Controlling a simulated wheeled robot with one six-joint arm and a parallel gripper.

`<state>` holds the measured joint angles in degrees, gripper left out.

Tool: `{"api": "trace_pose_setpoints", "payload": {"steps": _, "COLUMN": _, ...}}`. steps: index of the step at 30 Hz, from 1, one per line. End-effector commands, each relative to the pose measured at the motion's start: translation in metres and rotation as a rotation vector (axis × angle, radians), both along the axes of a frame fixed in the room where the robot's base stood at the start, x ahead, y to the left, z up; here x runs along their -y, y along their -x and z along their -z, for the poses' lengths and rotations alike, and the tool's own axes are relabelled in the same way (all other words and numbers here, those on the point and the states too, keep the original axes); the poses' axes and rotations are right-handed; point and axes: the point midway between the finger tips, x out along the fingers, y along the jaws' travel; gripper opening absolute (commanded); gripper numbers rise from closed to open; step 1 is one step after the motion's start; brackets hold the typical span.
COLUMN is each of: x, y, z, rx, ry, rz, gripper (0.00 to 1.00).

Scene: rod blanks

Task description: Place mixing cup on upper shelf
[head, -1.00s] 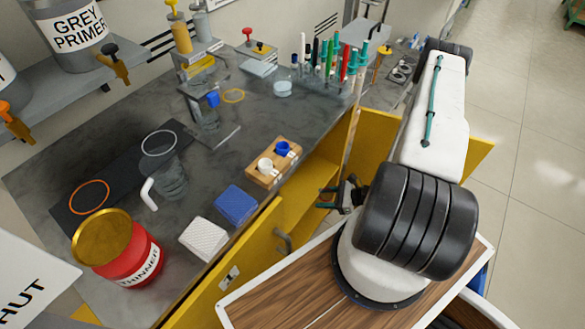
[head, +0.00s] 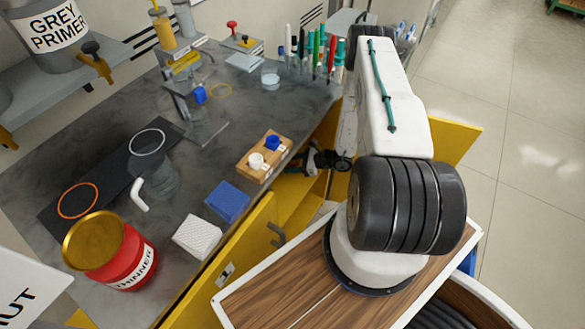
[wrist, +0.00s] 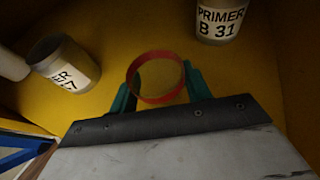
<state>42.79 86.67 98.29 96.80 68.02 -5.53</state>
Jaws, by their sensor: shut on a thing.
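In the wrist view, my gripper (wrist: 158,80) has its teal fingers shut on the mixing cup (wrist: 156,98), a round red-rimmed cup seen from above with yellow showing through it. The cup is in a yellow-walled space; I cannot tell whether it touches a surface. In the head view, my gripper end (head: 318,160) is at the open front of the yellow cabinet (head: 300,200) under the bench, partly hidden, and the held cup cannot be made out. No shelf inside the cabinet is clearly visible. A grey wall shelf (head: 70,80) stands above the bench at upper left.
Open yellow doors (head: 455,145) flank the cabinet. The bench holds a clear jug (head: 150,170), a red thinner tin (head: 125,265), a wooden block (head: 262,165) and several pens.

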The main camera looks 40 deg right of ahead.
Motion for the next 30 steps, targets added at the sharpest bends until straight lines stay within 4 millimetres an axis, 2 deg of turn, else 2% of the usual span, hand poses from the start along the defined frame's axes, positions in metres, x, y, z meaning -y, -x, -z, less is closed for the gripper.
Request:
{"api": "trace_pose_setpoints", "payload": {"steps": 1, "x": -0.001, "y": 0.003, "z": 0.011, "rx": -0.004, "ry": -0.003, "rz": 0.002, "gripper": 0.27}}
{"api": "trace_pose_setpoints", "payload": {"steps": 5, "x": -0.001, "y": 0.002, "z": 0.024, "rx": -0.003, "ry": -0.002, "rz": 0.002, "gripper": 0.27}}
{"api": "trace_pose_setpoints", "payload": {"steps": 17, "x": -0.001, "y": 0.003, "z": 0.028, "rx": -0.003, "ry": -0.002, "rz": 0.002, "gripper": 0.27}}
{"api": "trace_pose_setpoints", "payload": {"steps": 18, "x": 0.000, "y": 0.002, "z": 0.028, "rx": -0.003, "ry": -0.002, "rz": 0.002, "gripper": 0.59}}
{"api": "trace_pose_setpoints", "payload": {"steps": 19, "x": 0.000, "y": 0.002, "z": 0.028, "rx": -0.003, "ry": -0.002, "rz": 0.002, "gripper": 0.68}}
{"api": "trace_pose_setpoints", "payload": {"steps": 20, "x": 0.000, "y": 0.002, "z": 0.028, "rx": -0.003, "ry": -0.002, "rz": 0.002, "gripper": 0.70}}
{"api": "trace_pose_setpoints", "payload": {"steps": 30, "x": 0.000, "y": 0.003, "z": 0.024, "rx": -0.003, "ry": -0.002, "rz": 0.002, "gripper": 0.70}}
